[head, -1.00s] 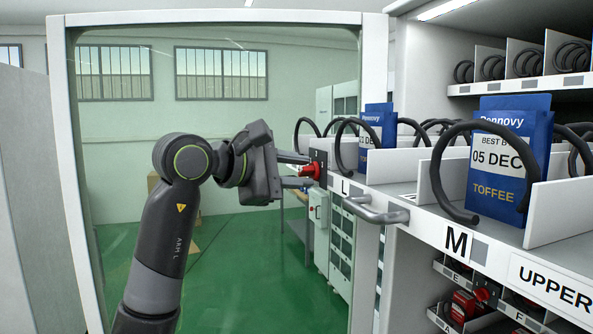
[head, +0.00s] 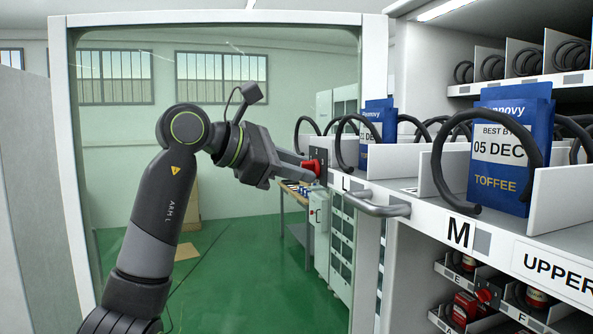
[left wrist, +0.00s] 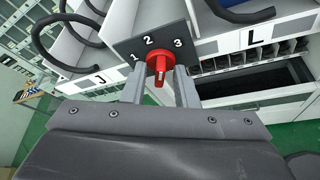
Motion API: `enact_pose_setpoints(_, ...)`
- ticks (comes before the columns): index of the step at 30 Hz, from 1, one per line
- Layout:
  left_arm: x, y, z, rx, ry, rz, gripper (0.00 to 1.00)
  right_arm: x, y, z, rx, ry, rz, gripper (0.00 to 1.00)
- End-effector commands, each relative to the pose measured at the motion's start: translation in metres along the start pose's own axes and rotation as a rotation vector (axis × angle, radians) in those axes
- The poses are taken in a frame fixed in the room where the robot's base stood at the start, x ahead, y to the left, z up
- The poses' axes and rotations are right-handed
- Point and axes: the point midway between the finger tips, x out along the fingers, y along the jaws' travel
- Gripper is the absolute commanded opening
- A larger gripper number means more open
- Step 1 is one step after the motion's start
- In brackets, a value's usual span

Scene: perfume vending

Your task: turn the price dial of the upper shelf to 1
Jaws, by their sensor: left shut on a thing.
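The red price dial (left wrist: 159,64) sits on a dark plate (left wrist: 124,45) marked 1, 2 and 3. In the left wrist view the plate is tilted, with 1 lower left, 2 at the top and 3 at the right. My left gripper (left wrist: 160,84) is shut on the dial's grip, one finger on each side. I cannot clearly tell which number the dial points to. In the head view the dial (head: 316,166) is at the shelf's left end, and my left gripper (head: 302,164) reaches it from the left. My right gripper is not in view.
Black coils (head: 437,170) and blue Toffee packets (head: 506,155) stand on the shelf. A glass door with a white frame (head: 70,160) is at the left.

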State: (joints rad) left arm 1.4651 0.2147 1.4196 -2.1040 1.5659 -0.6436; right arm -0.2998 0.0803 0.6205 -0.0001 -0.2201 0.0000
Motion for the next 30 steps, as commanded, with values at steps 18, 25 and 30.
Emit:
enact_pose_setpoints(18, 0.0, 0.006, 0.0, -0.544, 0.0, -0.224, 0.04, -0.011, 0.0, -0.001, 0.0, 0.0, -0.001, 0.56)
enact_pose_setpoints(25, 0.0, 0.007, -0.001, -0.747, 0.0, -0.307, 0.04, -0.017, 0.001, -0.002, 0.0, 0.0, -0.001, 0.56)
enact_pose_setpoints(30, 0.001, 0.008, -0.002, -0.895, -0.001, -0.369, 0.04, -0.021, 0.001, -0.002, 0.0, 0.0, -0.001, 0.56)
